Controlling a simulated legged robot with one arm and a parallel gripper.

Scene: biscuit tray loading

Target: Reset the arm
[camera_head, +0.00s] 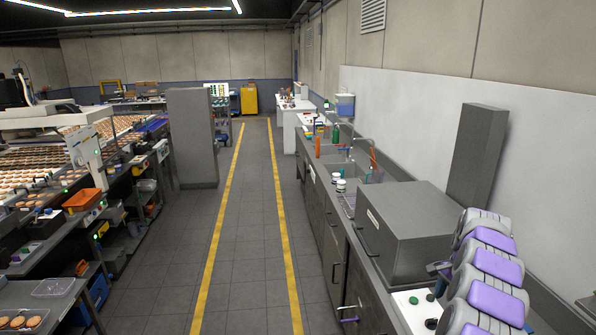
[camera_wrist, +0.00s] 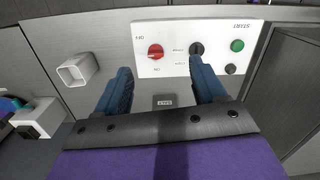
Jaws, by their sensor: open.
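My gripper (camera_wrist: 160,68) shows in the wrist view as two blue fingers spread apart with nothing between them. It is in front of a white control panel (camera_wrist: 180,68) that carries a red rotary switch (camera_wrist: 155,51), a green button (camera_wrist: 237,45) by the word START, and dark round controls. I cannot tell whether the fingers touch the panel. In the head view my purple and grey arm is at the lower right, over the counter. The white panel (camera_head: 404,318) with its green button shows beside it. The fingers cannot be made out there.
A large grey box (camera_head: 400,235) stands on the counter, with a tall grey panel (camera_head: 478,155) behind it. A sink and bottles (camera_head: 335,133) are farther along. Biscuit racks line the left, with an orange bin (camera_head: 82,199). The aisle between the yellow lines is clear.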

